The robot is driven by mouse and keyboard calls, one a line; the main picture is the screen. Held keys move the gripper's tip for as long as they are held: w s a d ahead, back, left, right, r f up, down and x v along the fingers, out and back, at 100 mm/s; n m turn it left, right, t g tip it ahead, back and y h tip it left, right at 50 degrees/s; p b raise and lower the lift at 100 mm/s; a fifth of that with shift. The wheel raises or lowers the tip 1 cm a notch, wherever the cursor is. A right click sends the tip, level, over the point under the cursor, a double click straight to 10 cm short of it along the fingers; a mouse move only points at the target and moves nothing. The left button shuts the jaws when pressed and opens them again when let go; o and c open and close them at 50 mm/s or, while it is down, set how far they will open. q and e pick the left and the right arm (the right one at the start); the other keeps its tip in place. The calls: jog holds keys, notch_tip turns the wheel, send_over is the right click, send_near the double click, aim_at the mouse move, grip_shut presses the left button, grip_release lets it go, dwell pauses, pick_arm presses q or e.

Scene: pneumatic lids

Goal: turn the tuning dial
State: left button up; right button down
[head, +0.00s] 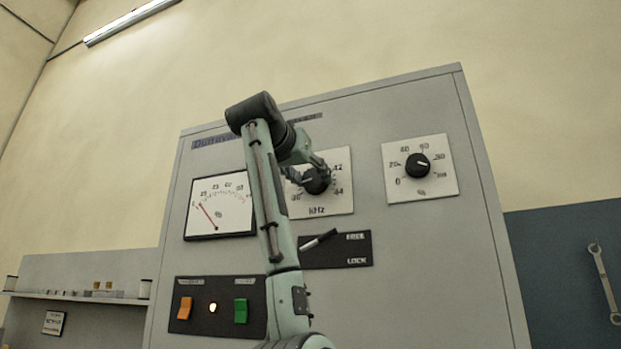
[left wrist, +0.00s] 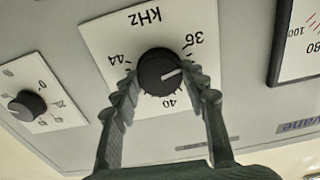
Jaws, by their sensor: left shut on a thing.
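The tuning dial (head: 316,184) is a black round knob on a white kHz scale plate (head: 333,203) on the grey cabinet's front. In the left wrist view, where the scale is upside down, the dial (left wrist: 160,72) shows its white pointer line between 36 and 40. My left gripper (head: 313,176) is at the dial, with one finger on each side of the knob, shut on it. Its fingers also show in the left wrist view (left wrist: 163,82). My left arm hides the left part of the scale plate in the head view. My right gripper is not in view.
Below the dial is a lever (head: 319,240) on a black FREE/LOCK plate, slanting up toward FREE. A second knob (head: 418,166) is to the right. A needle meter (head: 219,206) is to the left. An orange switch (head: 185,308) and green switch (head: 241,310) sit lower left.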

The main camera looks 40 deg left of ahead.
pick_arm(q)
jog(key=m, duration=0.3)
jog(key=shift+m, duration=0.4)
jog(key=m, duration=0.3)
jog(key=shift+m, duration=1.6)
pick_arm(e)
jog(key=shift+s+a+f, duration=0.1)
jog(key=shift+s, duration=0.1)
pick_arm(q)
jog(key=shift+m, duration=0.3)
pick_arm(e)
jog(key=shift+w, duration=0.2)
